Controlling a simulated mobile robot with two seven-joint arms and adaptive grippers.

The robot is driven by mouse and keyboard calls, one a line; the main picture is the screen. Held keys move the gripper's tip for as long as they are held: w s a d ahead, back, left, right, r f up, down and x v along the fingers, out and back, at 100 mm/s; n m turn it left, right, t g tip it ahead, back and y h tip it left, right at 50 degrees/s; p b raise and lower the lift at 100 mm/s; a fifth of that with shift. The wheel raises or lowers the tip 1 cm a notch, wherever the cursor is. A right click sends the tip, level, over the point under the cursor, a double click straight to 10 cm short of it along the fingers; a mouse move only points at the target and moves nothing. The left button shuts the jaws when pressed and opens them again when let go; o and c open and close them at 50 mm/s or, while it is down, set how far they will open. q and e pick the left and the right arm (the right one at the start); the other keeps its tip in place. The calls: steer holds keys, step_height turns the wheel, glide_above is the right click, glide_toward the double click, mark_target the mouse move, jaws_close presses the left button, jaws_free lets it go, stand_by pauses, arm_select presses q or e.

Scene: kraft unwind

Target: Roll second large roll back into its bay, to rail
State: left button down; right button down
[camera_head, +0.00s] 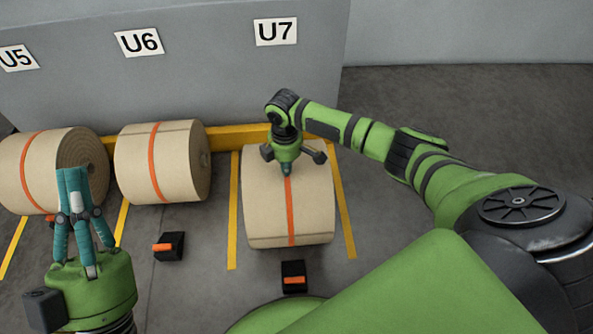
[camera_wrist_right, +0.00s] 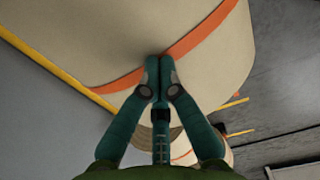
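The large kraft roll (camera_head: 262,215) with an orange stripe lies on its side between two yellow floor lines under the U7 sign. The yellow rail (camera_head: 228,136) runs along the wall base behind it; my right arm partly covers the gap, so contact is unclear. My right gripper (camera_head: 286,172) has its fingers together, tips down at the roll's upper side by the stripe. In the right wrist view the closed fingertips (camera_wrist_right: 158,62) meet the stripe on the roll (camera_wrist_right: 95,40), without grasping it. My left gripper (camera_head: 73,176) is raised at the left, fingers together and empty.
Another roll (camera_head: 140,170) stands under U6, and one (camera_head: 25,170) under U5. A black-and-orange chock (camera_head: 293,277) lies in front of the U7 roll, another (camera_head: 168,246) in front of the U6 roll. Floor right of the U7 bay is clear beneath my arm.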

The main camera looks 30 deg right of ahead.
steer(key=shift+w+f, duration=0.1)
steer(key=shift+f, duration=0.2)
steer(key=shift+w+d+b, duration=0.25)
steer(key=shift+w+b, duration=0.1)
steer(key=shift+w, duration=0.15)
steer(key=shift+w+d+b, duration=0.25)
steer(key=shift+w+b, duration=0.1)
steer(key=shift+w, duration=0.2)
